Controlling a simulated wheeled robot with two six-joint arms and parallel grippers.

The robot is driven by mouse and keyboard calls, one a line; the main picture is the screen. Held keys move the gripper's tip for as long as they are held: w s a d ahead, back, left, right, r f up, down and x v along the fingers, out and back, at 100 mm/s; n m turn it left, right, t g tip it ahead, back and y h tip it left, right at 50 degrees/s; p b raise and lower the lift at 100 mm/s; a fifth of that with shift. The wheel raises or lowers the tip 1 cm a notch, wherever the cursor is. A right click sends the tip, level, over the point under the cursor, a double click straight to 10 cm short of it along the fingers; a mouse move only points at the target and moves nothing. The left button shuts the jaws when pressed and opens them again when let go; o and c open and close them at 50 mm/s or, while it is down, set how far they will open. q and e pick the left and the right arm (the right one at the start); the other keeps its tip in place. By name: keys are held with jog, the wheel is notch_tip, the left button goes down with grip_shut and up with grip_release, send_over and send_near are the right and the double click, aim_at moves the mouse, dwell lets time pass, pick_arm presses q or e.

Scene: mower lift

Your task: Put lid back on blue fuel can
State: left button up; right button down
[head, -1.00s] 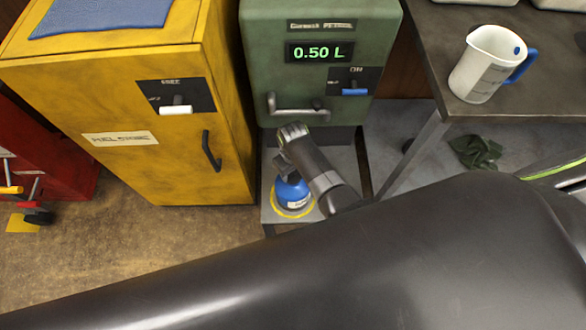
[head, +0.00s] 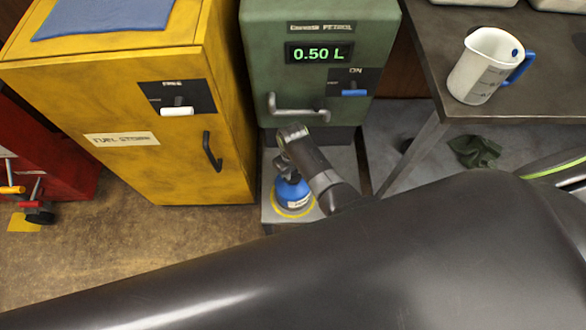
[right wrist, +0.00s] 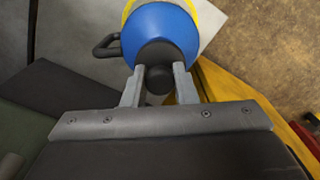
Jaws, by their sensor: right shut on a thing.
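The blue fuel can (head: 293,194) stands on a yellow ring on the grey shelf below the green petrol dispenser. In the right wrist view the can (right wrist: 160,35) shows its dark side handle and a black lid (right wrist: 158,79) at its top. My right gripper (right wrist: 159,84) has its two fingers on either side of the black lid and is shut on it. In the head view the right gripper (head: 283,167) is directly over the can's top. Whether the lid is fully seated on the neck cannot be told. My left gripper is not in view.
The green dispenser (head: 320,20) reads 0.50 L, with a grey bar handle and blue switch. A yellow fuel cabinet (head: 120,110) stands left of the can. A bench at the right holds a white measuring jug (head: 478,75). A dark green cloth (head: 474,151) lies beneath it.

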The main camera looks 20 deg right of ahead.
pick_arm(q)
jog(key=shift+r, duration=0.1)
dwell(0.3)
pick_arm(e)
jog(key=c, duration=0.6)
grip_release()
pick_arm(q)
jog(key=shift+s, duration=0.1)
pick_arm(e)
jog(key=shift+r+p, duration=0.25)
jog(key=shift+p, duration=0.05)
jog(key=shift+r+p, duration=3.3)
jog(key=shift+p, duration=0.45)
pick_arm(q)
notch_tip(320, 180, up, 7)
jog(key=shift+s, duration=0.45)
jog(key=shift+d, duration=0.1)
pick_arm(e)
grip_shut()
